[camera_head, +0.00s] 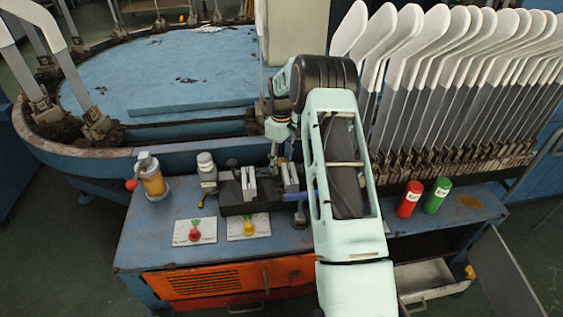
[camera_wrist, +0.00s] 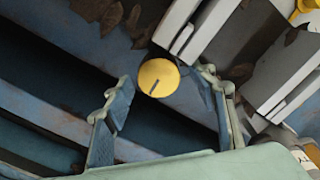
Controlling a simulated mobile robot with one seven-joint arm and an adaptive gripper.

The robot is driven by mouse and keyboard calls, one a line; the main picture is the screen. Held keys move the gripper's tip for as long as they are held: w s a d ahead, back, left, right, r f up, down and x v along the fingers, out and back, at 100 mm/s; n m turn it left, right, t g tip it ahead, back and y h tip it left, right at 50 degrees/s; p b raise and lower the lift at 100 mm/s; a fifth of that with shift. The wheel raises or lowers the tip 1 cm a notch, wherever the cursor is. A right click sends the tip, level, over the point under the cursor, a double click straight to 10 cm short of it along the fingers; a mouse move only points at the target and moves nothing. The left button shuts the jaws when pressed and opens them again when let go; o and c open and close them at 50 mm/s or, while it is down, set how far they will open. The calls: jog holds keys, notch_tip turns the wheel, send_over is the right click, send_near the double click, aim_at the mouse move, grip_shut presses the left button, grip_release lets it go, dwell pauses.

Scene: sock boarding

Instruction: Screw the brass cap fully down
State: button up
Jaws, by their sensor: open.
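The brass cap (camera_wrist: 158,77) shows in the wrist view as a round yellow disc with a short dark line on its face. My gripper (camera_wrist: 165,83) is open, with one finger to the left of the cap and one to the right. Gaps show between the cap and both fingers. I cannot tell whether the fingertips are level with the cap or above it. In the head view my gripper (camera_head: 279,155) points down over the bench beside the vise, and I cannot make out the cap there. What the cap sits on is hidden.
A vise with grey jaws (camera_head: 290,178) stands close to my gripper; a jaw also shows in the wrist view (camera_wrist: 290,80). An amber oiler (camera_head: 152,178), red knob plate (camera_head: 195,232) and yellow knob plate (camera_head: 248,227) stand left. Red (camera_head: 409,199) and green (camera_head: 436,195) cylinders stand right.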

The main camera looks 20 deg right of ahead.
jog(key=shift+c, duration=0.3)
jog(key=c, duration=1.1)
jog(key=m+p, duration=0.2)
jog(key=m, duration=0.1)
jog(key=shift+r+m, duration=0.1)
jog(key=shift+m, duration=0.3)
jog(key=m, duration=0.2)
jog(key=m+p, duration=0.1)
jog(key=m, duration=0.2)
jog(key=shift+w+d, duration=0.1)
jog(key=shift+d, duration=0.1)
jog(key=m+p, duration=0.1)
jog(key=m, duration=0.4)
jog(key=shift+d, duration=0.1)
jog(key=shift+m+p, duration=0.4)
jog(key=shift+m, duration=1.9)
